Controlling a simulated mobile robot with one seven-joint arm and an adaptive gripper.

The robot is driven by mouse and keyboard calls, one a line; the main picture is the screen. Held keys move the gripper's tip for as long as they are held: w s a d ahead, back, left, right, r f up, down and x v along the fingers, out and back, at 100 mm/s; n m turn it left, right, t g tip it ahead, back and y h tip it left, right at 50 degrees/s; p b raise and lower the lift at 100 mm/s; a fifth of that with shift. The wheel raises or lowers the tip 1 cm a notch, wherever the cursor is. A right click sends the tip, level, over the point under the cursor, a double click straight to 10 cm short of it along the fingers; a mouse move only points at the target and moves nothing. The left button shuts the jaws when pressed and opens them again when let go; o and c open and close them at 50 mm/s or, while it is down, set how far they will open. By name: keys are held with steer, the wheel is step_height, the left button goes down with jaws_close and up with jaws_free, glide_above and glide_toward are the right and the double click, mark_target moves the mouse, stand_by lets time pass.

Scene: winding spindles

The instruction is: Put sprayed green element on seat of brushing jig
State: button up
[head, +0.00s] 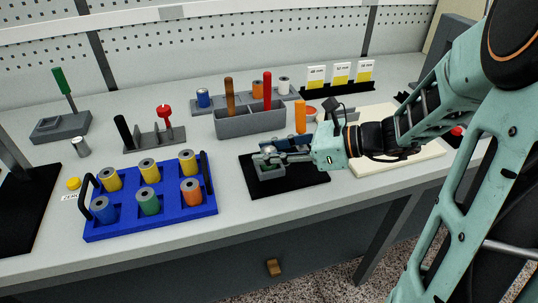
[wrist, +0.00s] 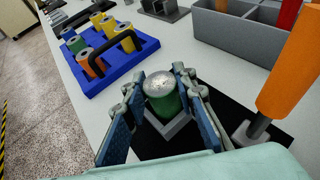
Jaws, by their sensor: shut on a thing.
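The sprayed green element (wrist: 164,98) is upright between my fingers in the wrist view, its top speckled white and grey. My gripper (wrist: 162,100) is shut on it; in the head view my gripper (head: 268,156) hides most of it. The brushing jig's grey seat (wrist: 178,132) is directly beneath and around the element's lower end, on a black base (head: 308,182). I cannot tell whether the element's bottom touches the seat floor. An orange-handled brush (wrist: 291,72) stands at the jig's right in the wrist view; the handle also shows in the head view (head: 300,116).
A blue tray (head: 150,228) at the left holds several coloured spools, including another green one (head: 149,202). A grey bin (head: 250,122) with coloured rods stands behind the jig. A light board (head: 390,160) lies to the right. Bare table separates tray and jig.

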steer(key=shift+f, duration=0.35)
steer(key=shift+f, duration=0.2)
steer(key=o, duration=1.2)
steer(key=shift+c, duration=0.2)
steer(key=shift+r, duration=0.25)
steer(key=p+v, duration=0.2)
steer(key=v, duration=1)
